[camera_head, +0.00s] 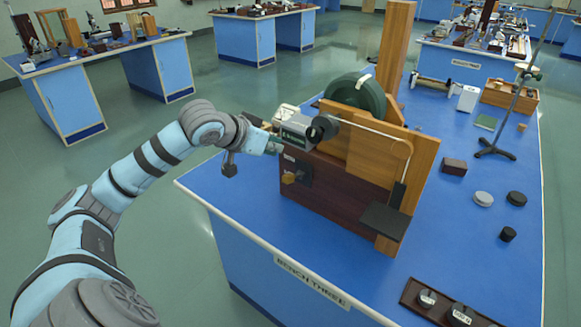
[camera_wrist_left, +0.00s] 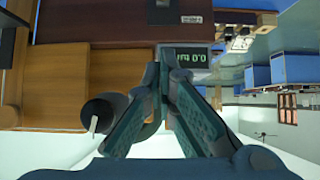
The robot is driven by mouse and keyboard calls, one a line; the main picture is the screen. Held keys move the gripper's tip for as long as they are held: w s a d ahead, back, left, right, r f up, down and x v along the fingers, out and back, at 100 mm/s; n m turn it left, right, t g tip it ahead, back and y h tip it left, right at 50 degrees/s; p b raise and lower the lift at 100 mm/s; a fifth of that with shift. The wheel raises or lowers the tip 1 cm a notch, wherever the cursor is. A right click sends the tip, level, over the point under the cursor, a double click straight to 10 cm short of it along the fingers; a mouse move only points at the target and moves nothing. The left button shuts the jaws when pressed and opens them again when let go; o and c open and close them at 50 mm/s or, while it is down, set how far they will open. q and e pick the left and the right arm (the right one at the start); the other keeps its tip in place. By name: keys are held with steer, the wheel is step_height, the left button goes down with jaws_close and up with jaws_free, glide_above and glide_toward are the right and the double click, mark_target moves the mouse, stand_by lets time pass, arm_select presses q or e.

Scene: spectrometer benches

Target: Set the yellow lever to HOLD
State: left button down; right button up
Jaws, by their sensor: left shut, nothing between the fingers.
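The yellow lever (camera_head: 289,178) is a small knob-like piece on a dark plate (camera_head: 300,172) on the front of the dark red-brown wooden base (camera_head: 335,197). Any HOLD mark is too small to read. My left gripper (camera_head: 276,149) is up and to the left of the lever, close to the top left of the base, and apart from the lever. In the left wrist view my left gripper (camera_wrist_left: 171,60) is shut and empty, with its tips in front of a small digital display (camera_wrist_left: 186,57). The lever is not clearly visible there. My right gripper is out of view.
A grey box (camera_head: 298,132) with a black round knob (camera_head: 323,128) sits on the base. A green wheel (camera_head: 357,97) and tall wooden board (camera_head: 394,45) rise behind. A weight tray (camera_head: 410,292) lies front right. The blue bench top (camera_head: 245,185) is clear left of the base.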

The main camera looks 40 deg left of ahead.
arm_select(q)
glide_above(290, 176)
steer(key=w, duration=0.2)
step_height(290, 176, down, 6)
steer(key=shift+s+r+p, duration=0.1)
steer(key=shift+r+p, duration=0.05)
steer(key=shift+p, duration=0.15)
steer(key=f, duration=0.1)
steer(key=s+f, duration=0.1)
steer(key=shift+a+f, duration=0.1)
steer(key=shift+f, duration=0.25)
steer(key=shift+s+f, duration=0.45)
steer(key=shift+w, duration=0.15)
steer(key=shift+f+b, duration=0.1)
steer(key=shift+b, duration=0.25)
